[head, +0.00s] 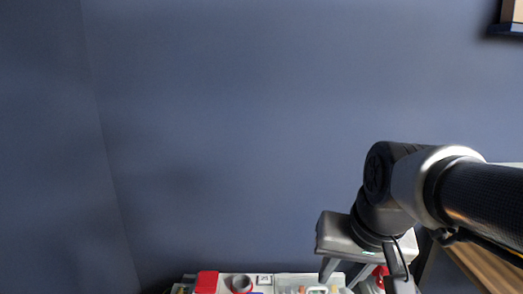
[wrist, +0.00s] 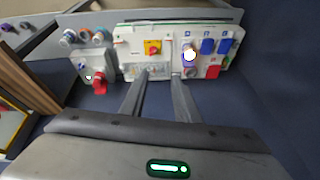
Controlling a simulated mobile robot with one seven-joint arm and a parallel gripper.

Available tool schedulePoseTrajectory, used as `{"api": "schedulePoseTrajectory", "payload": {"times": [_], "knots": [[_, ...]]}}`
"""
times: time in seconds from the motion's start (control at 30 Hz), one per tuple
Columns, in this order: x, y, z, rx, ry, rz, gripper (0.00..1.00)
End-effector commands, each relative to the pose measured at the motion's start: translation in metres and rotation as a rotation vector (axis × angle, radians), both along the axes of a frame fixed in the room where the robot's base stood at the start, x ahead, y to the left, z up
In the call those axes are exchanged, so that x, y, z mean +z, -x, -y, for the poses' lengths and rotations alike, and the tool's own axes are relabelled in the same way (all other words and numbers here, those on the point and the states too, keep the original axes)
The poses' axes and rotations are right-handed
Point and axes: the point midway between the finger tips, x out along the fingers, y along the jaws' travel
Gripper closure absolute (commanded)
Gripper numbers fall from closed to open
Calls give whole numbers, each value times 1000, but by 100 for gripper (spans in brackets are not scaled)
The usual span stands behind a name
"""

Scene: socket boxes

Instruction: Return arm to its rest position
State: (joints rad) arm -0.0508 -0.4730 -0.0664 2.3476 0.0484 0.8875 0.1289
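My gripper (head: 346,275) is at the lower right of the head view, in front of a panel of socket boxes (head: 231,291) at the bottom edge. In the wrist view my gripper's two fingers (wrist: 159,78) point at the white socket panel (wrist: 125,52) with a clear gap between them, and I see nothing held. The panel carries a yellow and red switch (wrist: 153,47), blue sockets (wrist: 207,46) and a purple and white round piece (wrist: 188,54). A grey box with a red rotary handle (wrist: 99,84) is to its left. The fingers appear apart from the panel.
A wooden piece of furniture (wrist: 22,90) stands at the left in the wrist view and shows at the lower right in the head view (head: 484,265).

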Motion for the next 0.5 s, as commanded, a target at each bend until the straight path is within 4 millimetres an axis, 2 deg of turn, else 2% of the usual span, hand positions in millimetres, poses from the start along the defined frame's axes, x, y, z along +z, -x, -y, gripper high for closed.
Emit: {"api": "schedulePoseTrajectory", "payload": {"times": [0.1,0.33,0.37,0.5], "knots": [[6,24,2,55,48,52,71],[6,59,7,140,142,126,71],[25,57,6,139,137,121,71],[55,56,6,137,134,117,71]]}}
